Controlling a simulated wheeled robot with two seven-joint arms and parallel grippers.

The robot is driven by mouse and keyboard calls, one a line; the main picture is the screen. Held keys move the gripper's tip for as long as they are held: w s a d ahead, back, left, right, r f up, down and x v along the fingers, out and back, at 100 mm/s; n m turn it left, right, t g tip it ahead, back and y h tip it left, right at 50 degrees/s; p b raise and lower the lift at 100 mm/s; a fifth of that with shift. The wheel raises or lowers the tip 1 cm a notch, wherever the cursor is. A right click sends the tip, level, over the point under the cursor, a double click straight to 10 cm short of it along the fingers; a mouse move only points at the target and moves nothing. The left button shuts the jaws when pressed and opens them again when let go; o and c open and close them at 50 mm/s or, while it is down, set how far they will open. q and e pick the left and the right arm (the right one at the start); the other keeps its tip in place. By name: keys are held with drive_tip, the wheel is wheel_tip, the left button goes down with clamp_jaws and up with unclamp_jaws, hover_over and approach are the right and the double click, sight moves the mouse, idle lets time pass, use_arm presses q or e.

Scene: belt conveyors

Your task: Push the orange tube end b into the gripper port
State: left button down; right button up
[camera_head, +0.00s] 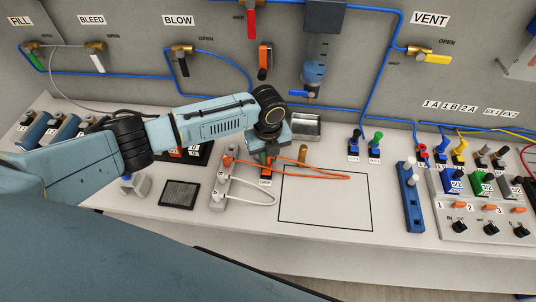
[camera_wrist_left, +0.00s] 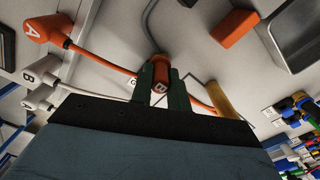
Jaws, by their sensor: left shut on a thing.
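My left gripper (camera_head: 268,160) reaches down over the bench left of the outlined square. In the left wrist view its two dark green fingers (camera_wrist_left: 161,90) are shut on the orange tube end b (camera_wrist_left: 160,73), which carries a letter B. The orange tube (camera_head: 315,175) loops right across the bench; its other end, marked A (camera_wrist_left: 48,35), is at the white holder (camera_head: 222,180). A small block with a dark label (camera_head: 265,182) stands directly below the gripper, apparently the gripper port. Fingers and tube hide the contact, so I cannot tell how deep the end sits. My right gripper is out of view.
White tube ends (camera_wrist_left: 40,74) and a white tube (camera_head: 255,202) lie at the holder. The outlined square (camera_head: 325,205) is mostly clear. A blue rack (camera_head: 411,198) stands further right.

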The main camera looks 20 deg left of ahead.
use_arm(q)
drive_tip(key=shift+f, duration=0.1)
drive_tip(key=c, duration=0.9)
unclamp_jaws()
wheel_tip(320, 180, up, 7)
drive_tip(key=p, duration=0.7)
